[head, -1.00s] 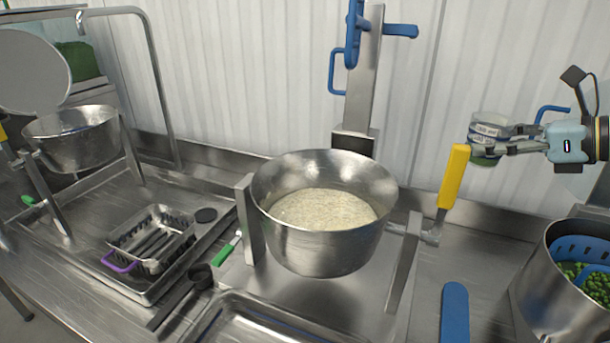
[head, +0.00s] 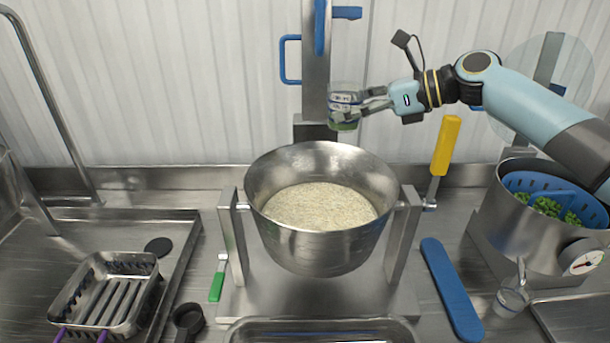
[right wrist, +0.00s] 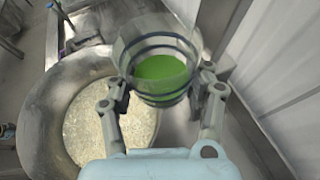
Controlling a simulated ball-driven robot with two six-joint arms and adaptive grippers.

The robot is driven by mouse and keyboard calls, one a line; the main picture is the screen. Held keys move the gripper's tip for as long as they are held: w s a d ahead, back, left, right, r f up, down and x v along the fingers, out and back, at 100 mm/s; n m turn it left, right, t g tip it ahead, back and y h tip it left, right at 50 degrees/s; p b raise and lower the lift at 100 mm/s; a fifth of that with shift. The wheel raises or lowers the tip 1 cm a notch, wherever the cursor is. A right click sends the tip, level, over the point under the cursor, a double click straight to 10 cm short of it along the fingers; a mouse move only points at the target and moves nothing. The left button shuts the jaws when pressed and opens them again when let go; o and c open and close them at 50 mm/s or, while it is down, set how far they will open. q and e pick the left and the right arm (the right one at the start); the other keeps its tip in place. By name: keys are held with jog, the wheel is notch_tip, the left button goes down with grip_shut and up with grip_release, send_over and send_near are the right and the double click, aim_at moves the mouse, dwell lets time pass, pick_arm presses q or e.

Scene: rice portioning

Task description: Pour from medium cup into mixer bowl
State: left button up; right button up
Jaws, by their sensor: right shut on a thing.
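The mixer bowl (head: 322,243) is a steel bowl in the middle of the counter, held between two uprights and containing pale rice. My left gripper is not in view.
A yellow handle (head: 446,146) rises right of the bowl. A steel basket (head: 108,296) is at left. A small clear cup (head: 512,299) stands front right.

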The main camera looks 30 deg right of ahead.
aim_at(349, 97)
jog(key=shift+s+a+r, duration=0.1)
jog(key=shift+a+r, duration=0.15)
jog(key=shift+r, duration=0.15)
jog(key=shift+s+r+n, duration=0.15)
jog(key=shift+r+n, duration=0.05)
jog(key=shift+n, duration=0.2)
jog(key=shift+s+a+r+n+t+h, duration=0.1)
jog(key=shift+s+r+n+t+h, duration=0.15)
jog(key=shift+r, duration=0.25)
jog(key=shift+s+a+r+n+t+h, duration=0.25)
jog(key=shift+a+n+h, duration=0.1)
jog(key=shift+a+n, duration=0.15)
jog(key=shift+s+a+r+n+t, duration=0.2)
jog(key=shift+s+r+n+t, duration=0.1)
jog(key=shift+n, duration=0.15)
jog(key=shift+a+r+h, duration=0.15)
jog(key=shift+h, duration=0.15)
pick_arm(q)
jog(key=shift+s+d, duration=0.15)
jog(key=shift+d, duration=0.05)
pick_arm(e)
jog(key=shift+s+a+f+n+t, duration=0.3)
jog(key=shift+s+a+n+t, duration=0.25)
jog(key=shift+n, duration=0.35)
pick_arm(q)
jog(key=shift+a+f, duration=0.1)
pick_arm(e)
jog(key=shift+a+h, duration=0.1)
jog(key=shift+h, duration=0.2)
